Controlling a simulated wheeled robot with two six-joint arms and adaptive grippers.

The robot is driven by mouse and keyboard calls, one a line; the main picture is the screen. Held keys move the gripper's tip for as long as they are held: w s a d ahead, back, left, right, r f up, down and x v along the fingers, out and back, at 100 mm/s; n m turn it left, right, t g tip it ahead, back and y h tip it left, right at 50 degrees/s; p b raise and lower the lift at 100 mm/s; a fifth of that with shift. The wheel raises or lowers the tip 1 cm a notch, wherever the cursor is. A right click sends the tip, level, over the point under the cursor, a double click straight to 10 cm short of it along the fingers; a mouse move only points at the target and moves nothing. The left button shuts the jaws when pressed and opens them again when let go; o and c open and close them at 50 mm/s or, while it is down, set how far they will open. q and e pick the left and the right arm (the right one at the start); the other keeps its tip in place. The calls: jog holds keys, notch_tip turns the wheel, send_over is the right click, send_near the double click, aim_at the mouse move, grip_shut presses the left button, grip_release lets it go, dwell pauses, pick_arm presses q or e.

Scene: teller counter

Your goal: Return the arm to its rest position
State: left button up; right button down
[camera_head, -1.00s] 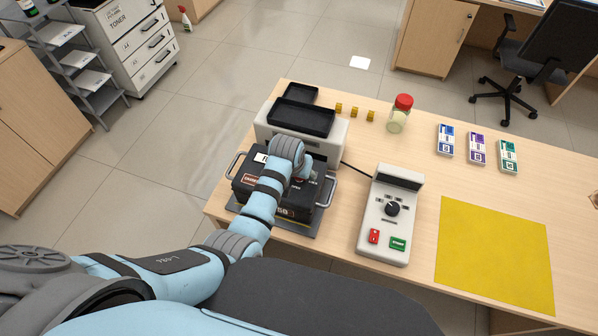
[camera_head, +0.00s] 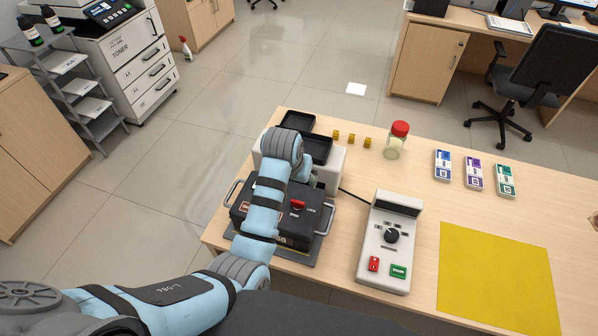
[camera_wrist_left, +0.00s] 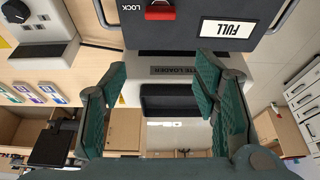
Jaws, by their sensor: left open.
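My left arm (camera_head: 262,215) comes in from the left, with its forearm over the black cassette (camera_head: 310,222). The arm's end is above the grey loader machine (camera_head: 336,168), and the fingers cannot be made out there. In the left wrist view, my left gripper (camera_wrist_left: 165,78) is open with nothing between its green-padded fingers. The cassette also shows at the top of that view (camera_wrist_left: 185,30), with a FULL label and a red knob (camera_wrist_left: 160,11) beside the word LOCK. The cassette sits on a dark plate in front of the loader, apart from the fingers. My right gripper is not in view.
A grey control box (camera_head: 388,245) with a dial and red and green buttons stands right of the cassette. A red-lidded jar (camera_head: 397,142), small yellow pieces and banknote-like packs (camera_head: 474,173) lie further back. A yellow mat (camera_head: 497,275) covers the counter's right part.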

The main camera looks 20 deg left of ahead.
pick_arm(q)
jog(key=shift+n, duration=0.3)
jog(key=s+a+f, duration=0.2)
jog(key=s, duration=0.1)
jog(key=s+a+f, duration=0.1)
jog(key=s+f, duration=0.1)
jog(key=shift+a, duration=0.2)
jog(key=s+a+f+m+y, duration=0.1)
jog(key=s+a, duration=0.3)
jog(key=s, duration=0.9)
jog(key=s+a, duration=0.4)
jog(key=s, duration=0.9)
notch_tip(320, 180, down, 24)
jog(key=a+r+g+b, duration=0.1)
jog(key=a+g+b, duration=0.1)
jog(key=b, duration=0.1)
jog(key=s+f+g+b, duration=0.1)
jog(key=s+f+b, duration=0.1)
jog(key=s+f, duration=1.2)
jog(key=shift+s+f+n+b, duration=0.3)
jog(key=shift+f+b, duration=0.1)
jog(key=shift+f, duration=0.3)
